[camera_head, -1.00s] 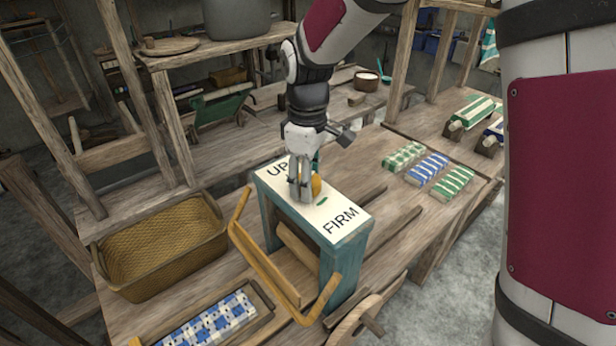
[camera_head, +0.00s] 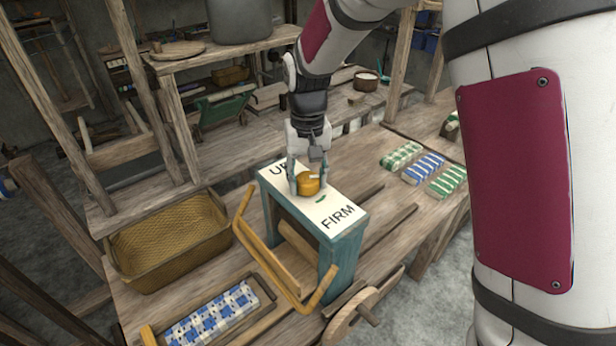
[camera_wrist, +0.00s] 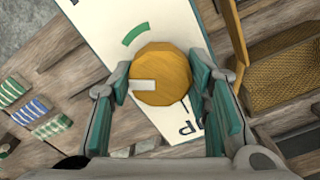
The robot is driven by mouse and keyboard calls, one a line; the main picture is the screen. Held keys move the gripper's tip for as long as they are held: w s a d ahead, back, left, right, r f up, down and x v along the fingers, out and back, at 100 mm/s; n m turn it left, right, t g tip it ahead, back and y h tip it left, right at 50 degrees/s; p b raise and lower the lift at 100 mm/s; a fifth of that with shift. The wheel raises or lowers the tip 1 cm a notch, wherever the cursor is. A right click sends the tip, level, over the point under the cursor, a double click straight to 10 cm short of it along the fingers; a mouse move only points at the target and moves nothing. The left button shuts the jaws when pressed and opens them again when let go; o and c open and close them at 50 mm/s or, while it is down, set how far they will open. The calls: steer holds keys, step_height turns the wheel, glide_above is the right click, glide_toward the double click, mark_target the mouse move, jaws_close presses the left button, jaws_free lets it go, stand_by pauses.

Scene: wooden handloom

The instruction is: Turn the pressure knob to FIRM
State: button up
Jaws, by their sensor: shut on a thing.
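The pressure knob (camera_head: 308,184) is a round, faceted orange-yellow knob on the white top plate (camera_head: 329,203) of a teal frame (camera_head: 341,262). The plate reads "UP" at its far end and "FIRM" at its near end. My gripper (camera_head: 307,182) points down from above, with a finger on each side of the knob. In the wrist view the gripper (camera_wrist: 160,85) is shut on the knob (camera_wrist: 163,68). A pale pointer mark on the knob points left there, and a green arc mark (camera_wrist: 136,33) lies on the plate above it.
A yellow wooden handle frame (camera_head: 268,262) leans at the near left of the teal frame. A wicker basket (camera_head: 128,236) stands to the left. Folded striped cloths (camera_head: 424,168) lie to the right. A blue checked cloth (camera_head: 213,315) and a wooden wheel (camera_head: 352,318) are in front.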

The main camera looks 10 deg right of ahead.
mark_target(307, 177)
steer(key=m+p, duration=0.1)
steer(key=m, duration=0.4)
steer(key=shift+s+m+p, duration=0.1)
steer(key=shift+m+p, duration=0.2)
steer(key=shift+p, duration=0.05)
steer(key=m+p, duration=0.1)
steer(key=m, duration=0.4)
steer(key=shift+p, duration=0.3)
steer(key=shift+m, duration=0.4)
steer(key=o, duration=1.2)
steer(key=shift+c, duration=0.2)
step_height(307, 177, up, 12)
